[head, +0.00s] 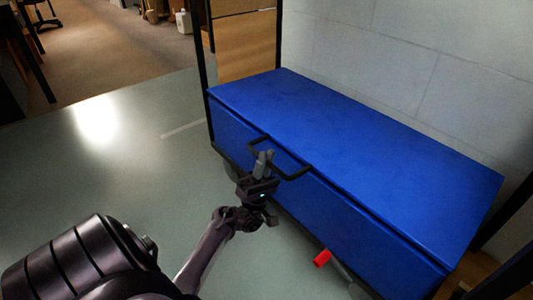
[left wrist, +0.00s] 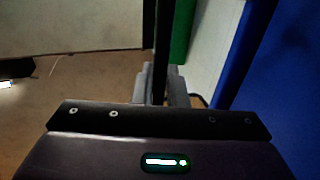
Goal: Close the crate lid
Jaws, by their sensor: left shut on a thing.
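The blue crate (head: 235,130) stands against the pale wall, with its broad blue lid (head: 350,130) lying over the top. A thin dark seam runs between the lid and the front; I cannot tell whether the lid is fully seated. A black bar handle (head: 292,177) sticks out at the front edge. My left gripper (head: 264,160) is shut on this handle. In the left wrist view the black bar (left wrist: 162,45) runs between the fingers (left wrist: 160,85), with blue surface to the right. My right gripper is not in view.
A red piece (head: 322,258) on a grey part shows low at the crate's front. Dark upright posts stand by the crate's ends. The grey-green floor (head: 120,170) to the left is clear. A white jug (head: 184,22) stands far back.

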